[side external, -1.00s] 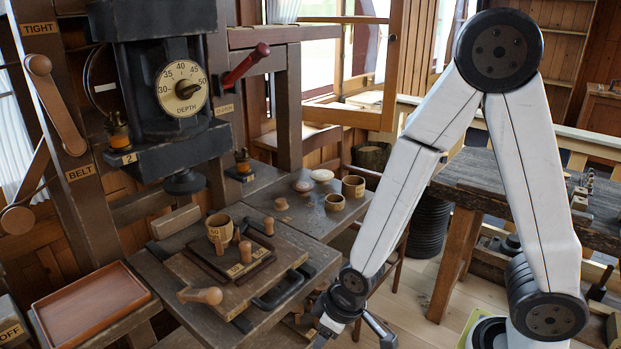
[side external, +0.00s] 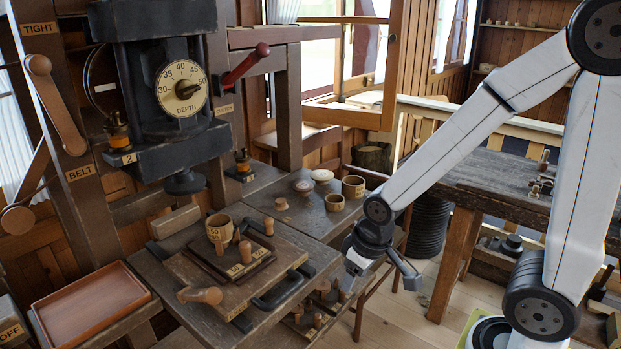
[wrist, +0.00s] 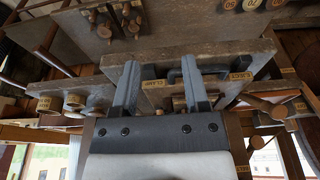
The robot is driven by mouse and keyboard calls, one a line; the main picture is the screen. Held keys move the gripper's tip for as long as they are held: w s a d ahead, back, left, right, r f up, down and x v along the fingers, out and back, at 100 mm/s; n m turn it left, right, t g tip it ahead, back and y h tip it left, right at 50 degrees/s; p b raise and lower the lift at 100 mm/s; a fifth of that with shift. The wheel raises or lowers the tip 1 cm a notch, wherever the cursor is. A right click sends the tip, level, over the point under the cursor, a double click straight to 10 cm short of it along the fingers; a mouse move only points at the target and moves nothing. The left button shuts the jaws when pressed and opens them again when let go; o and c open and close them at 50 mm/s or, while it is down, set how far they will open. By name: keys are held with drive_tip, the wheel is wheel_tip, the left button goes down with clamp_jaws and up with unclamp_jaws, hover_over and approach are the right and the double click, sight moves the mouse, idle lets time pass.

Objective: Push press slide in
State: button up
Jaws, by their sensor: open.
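The press slide (side external: 222,285) is a flat wooden board on the press table, standing partly out in front of the press head (side external: 184,182). A black bar handle (side external: 285,287) is on its near right edge. A round cup (side external: 219,227) and several wooden pegs stand on or around the board. My gripper (side external: 382,270) is to the right of the handle, apart from it, with its fingers spread and nothing between them. In the wrist view my gripper (wrist: 160,85) has its two fingers apart, in front of a board edge with CLAMP (wrist: 155,84) and EJECT (wrist: 240,77) labels.
A depth dial (side external: 182,88) and red-handled lever (side external: 246,64) are on the press. Small cups and knobs sit on the table's right part (side external: 300,215). A brown tray (side external: 92,305) is at the left. A bench (side external: 490,180) stands at the right, with open floor between.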

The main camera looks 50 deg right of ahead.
drive_tip(key=w+a+r+m+g, duration=0.1)
drive_tip(key=w+a+r+m, duration=0.2)
drive_tip(key=w+m, duration=0.9)
drive_tip(key=w+a+r+m+g, duration=0.1)
drive_tip(key=w+a+r+m, duration=0.2)
drive_tip(key=w+r+m, duration=0.6)
drive_tip(key=shift+w+a+m+g, duration=0.25)
drive_tip(key=shift+w+m, duration=1.85)
drive_tip(key=shift+m, duration=3.9)
drive_tip(key=shift+d+r, duration=0.1)
drive_tip(key=shift+r, duration=0.05)
